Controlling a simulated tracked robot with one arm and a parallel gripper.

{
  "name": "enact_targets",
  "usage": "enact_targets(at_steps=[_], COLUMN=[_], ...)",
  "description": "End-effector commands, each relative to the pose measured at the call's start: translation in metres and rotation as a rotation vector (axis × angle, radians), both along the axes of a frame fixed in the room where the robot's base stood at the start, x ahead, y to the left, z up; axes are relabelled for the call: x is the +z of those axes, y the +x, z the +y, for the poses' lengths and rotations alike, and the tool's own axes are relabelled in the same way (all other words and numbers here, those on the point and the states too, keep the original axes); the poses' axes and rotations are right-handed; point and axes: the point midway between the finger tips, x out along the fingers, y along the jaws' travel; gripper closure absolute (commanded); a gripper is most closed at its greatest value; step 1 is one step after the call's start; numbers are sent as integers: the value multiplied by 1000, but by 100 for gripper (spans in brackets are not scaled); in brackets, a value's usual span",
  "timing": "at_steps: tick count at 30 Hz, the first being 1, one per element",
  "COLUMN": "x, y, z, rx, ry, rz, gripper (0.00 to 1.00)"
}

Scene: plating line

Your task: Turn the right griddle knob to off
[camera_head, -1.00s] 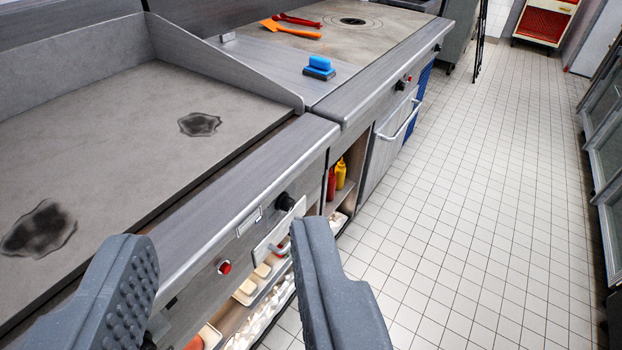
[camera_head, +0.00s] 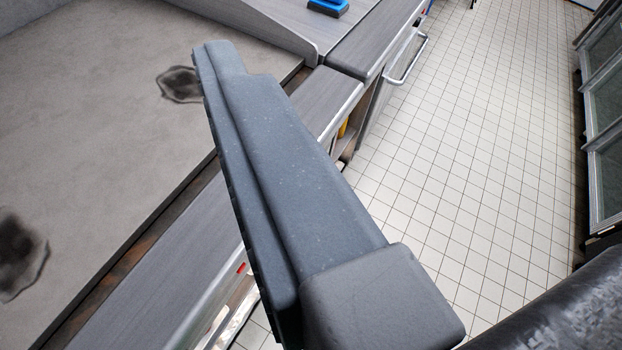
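The griddle (camera_head: 120,120) fills the left, its flat grey plate marked by two dark burnt patches. Its steel front ledge (camera_head: 150,270) runs from lower left up toward the centre. The right griddle knob is not visible now; my gripper covers that part of the front panel. My gripper (camera_head: 222,62) lies large across the middle, its tip toward the upper left, over the ledge and the plate's edge in the picture. I see one finger broadside; the other is hidden or lined up behind it, so the opening does not show. I cannot tell whether it touches anything.
A blue scraper block (camera_head: 328,8) sits on the neighbouring counter (camera_head: 375,45) at the top. A cabinet handle (camera_head: 408,62) juts into the aisle. The tiled floor (camera_head: 480,130) is clear. Glass-fronted units (camera_head: 610,130) line the right side.

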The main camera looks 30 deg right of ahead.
Motion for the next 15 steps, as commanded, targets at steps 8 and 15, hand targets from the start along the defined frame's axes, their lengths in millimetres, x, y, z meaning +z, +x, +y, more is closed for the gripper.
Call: enact_targets(at_steps=[8, 15], x=[-1, -20], y=[69, 155], z=[-58, -146], rx=[-106, -160], ry=[-304, -812], rz=[-43, -62], gripper=[44, 44])
